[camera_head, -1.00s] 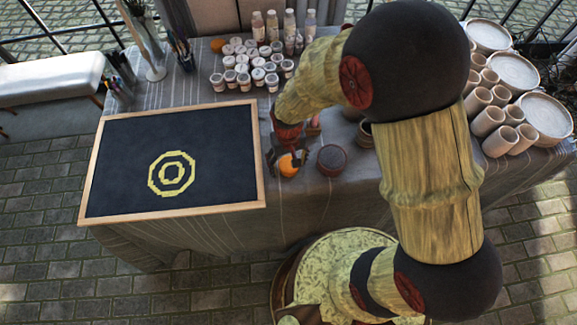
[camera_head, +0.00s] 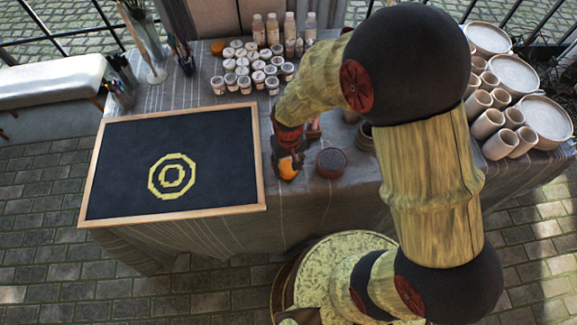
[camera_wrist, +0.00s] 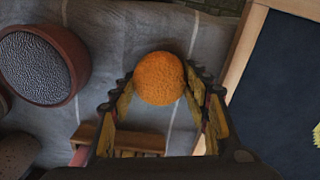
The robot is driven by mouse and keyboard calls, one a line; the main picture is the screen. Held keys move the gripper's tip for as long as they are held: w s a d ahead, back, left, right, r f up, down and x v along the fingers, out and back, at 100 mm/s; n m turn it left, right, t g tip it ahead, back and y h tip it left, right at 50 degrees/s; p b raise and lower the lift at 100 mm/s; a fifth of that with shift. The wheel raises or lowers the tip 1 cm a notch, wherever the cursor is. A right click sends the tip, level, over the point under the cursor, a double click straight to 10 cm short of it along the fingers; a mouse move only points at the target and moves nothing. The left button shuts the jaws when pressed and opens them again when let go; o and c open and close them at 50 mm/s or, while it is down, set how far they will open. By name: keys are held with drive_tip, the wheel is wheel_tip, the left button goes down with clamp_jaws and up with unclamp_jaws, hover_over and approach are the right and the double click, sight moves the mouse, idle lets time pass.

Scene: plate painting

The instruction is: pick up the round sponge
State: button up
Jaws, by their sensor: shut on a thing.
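The round sponge is an orange, rough-textured ball. In the head view the sponge (camera_head: 288,168) sits near the table's front edge, just right of the framed dark board. In the wrist view the sponge (camera_wrist: 159,78) lies between the tips of both fingers. My gripper (camera_wrist: 160,85) is shut on it, with a finger against each side. In the head view my gripper (camera_head: 287,160) comes down over the sponge and partly hides it. I cannot tell whether the sponge still touches the cloth.
A round brown pot with a dark textured top (camera_head: 331,162) stands close right of my gripper. The wood-framed board (camera_head: 120,160) with a yellow ring pattern lies left. Several paint jars (camera_head: 244,84) stand behind. Pale cups and plates (camera_head: 490,122) crowd the right end.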

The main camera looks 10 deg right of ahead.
sight(289, 167)
drive_tip(key=r, duration=0.1)
drive_tip(key=r+p, duration=0.2)
drive_tip(key=r, duration=0.1)
drive_tip(key=shift+s+d+r, duration=0.1)
drive_tip(key=shift+s, duration=0.15)
drive_tip(key=s+d+r+p, duration=0.2)
drive_tip(key=s+r, duration=0.2)
drive_tip(key=s, duration=0.2)
drive_tip(key=s+d+r+p, duration=0.2)
drive_tip(key=s+r+p, duration=0.1)
drive_tip(key=s, duration=0.3)
drive_tip(key=shift+s+d+r, duration=0.3)
drive_tip(key=shift+s+r, duration=0.05)
drive_tip(key=shift+r, duration=0.5)
